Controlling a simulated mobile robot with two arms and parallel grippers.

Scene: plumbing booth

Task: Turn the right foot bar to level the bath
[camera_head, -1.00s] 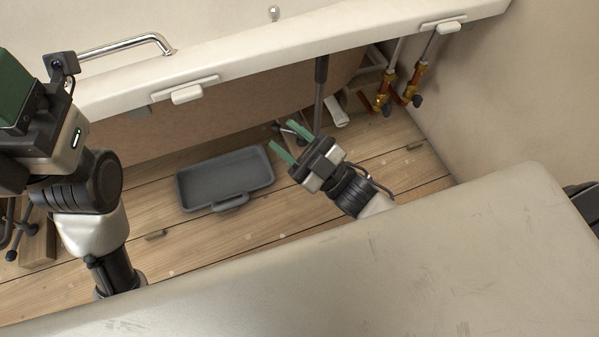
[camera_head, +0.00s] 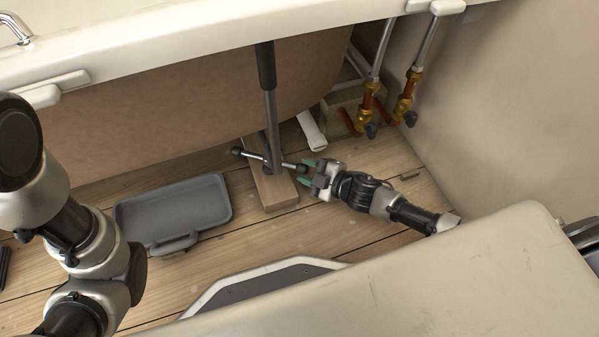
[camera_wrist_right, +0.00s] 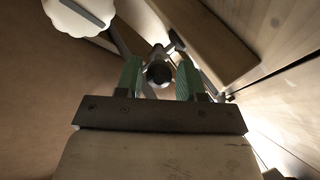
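The right foot bar (camera_head: 262,158) is a thin metal rod with dark knobs at both ends. It crosses the foot of the dark-topped grey bath leg (camera_head: 272,120), above a wooden block (camera_head: 272,190). My right gripper (camera_head: 303,172) is at the bar's right end, its green fingers on either side of the knob. In the right wrist view, the round dark knob (camera_wrist_right: 159,73) lies between the open fingers (camera_wrist_right: 160,80), with a gap visible on each side. My left arm shows at the left edge, but its gripper is out of view. The bath (camera_head: 200,40) is above.
A grey tray (camera_head: 172,208) lies on the plank floor left of the block. Copper and brass pipes with dark valve knobs (camera_head: 370,105) stand near the right wall (camera_head: 500,110). A white pipe end (camera_head: 311,131) lies behind my right gripper. A beige surface (camera_head: 400,290) fills the lower right.

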